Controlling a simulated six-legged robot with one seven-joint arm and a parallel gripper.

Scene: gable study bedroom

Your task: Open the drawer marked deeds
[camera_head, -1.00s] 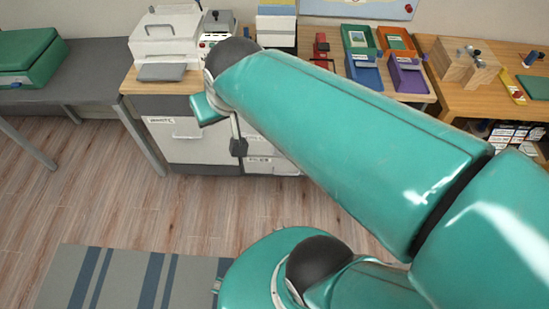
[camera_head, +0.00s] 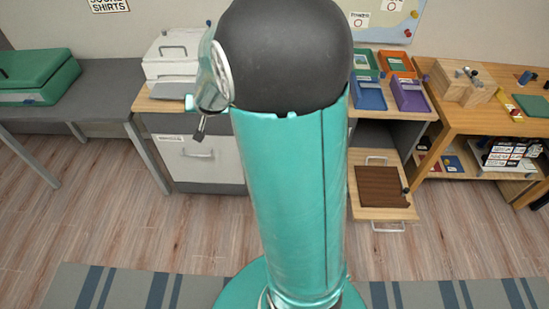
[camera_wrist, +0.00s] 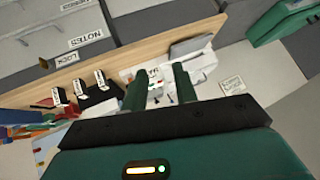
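In the wrist view, grey drawer fronts (camera_wrist: 48,22) fill the upper left. Their white labels seem to read NOTES (camera_wrist: 84,39) and LOCK (camera_wrist: 67,60); another label is cut off at the top. I read no deeds label. My gripper (camera_wrist: 161,88) shows two green fingers apart with nothing between them. In the head view, a grey cabinet drawer front (camera_head: 205,168) with a label and pale handle stands left of my arm. My gripper is mostly hidden there behind my arm. My arm also covers the cabinet's middle.
A wooden tray-like piece (camera_head: 382,187) with a brown inside juts out low right of my arm; I cannot tell whether it is a drawer. A white machine (camera_head: 172,57) and coloured trays (camera_head: 410,92) stand on the desk. The floor in front (camera_head: 130,225) is clear.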

